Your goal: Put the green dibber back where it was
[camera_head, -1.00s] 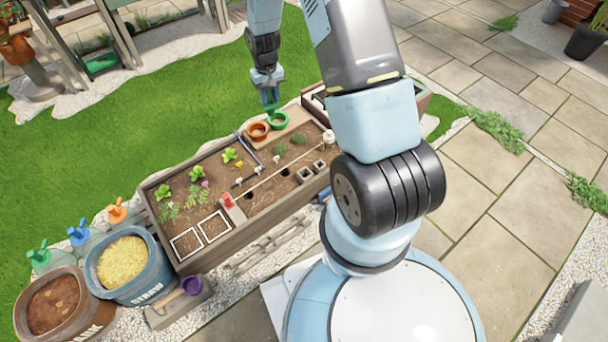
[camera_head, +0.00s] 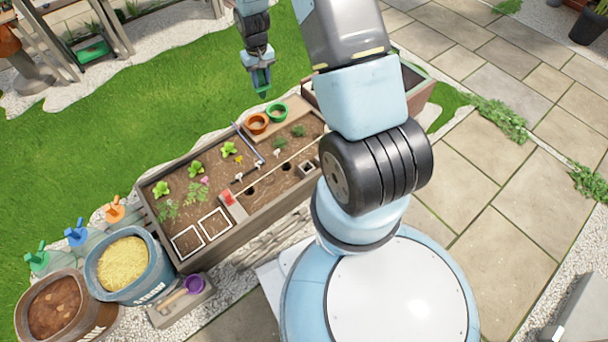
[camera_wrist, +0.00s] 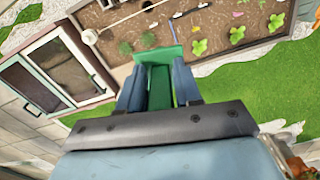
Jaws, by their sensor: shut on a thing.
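My gripper (camera_head: 261,78) is shut on the green dibber (camera_head: 263,93), held in the air over the lawn just behind the wooden planter. In the wrist view the green dibber (camera_wrist: 160,75) sits between the two blue-grey fingers of my gripper (camera_wrist: 158,90). Its far end is hard to make out. The wooden planter (camera_head: 222,249) holds soil with seedlings, small tools and dark holes. A green pot (camera_head: 277,111) and an orange pot (camera_head: 256,123) stand at its back edge, below and right of my gripper.
At the left stand a straw tub (camera_head: 122,263), a soil tub (camera_head: 55,305) and green, blue and orange items (camera_head: 76,233) in a row. A trowel and a purple pot (camera_head: 194,284) lie in front. My arm hides the planter's right part. Lawn behind is free.

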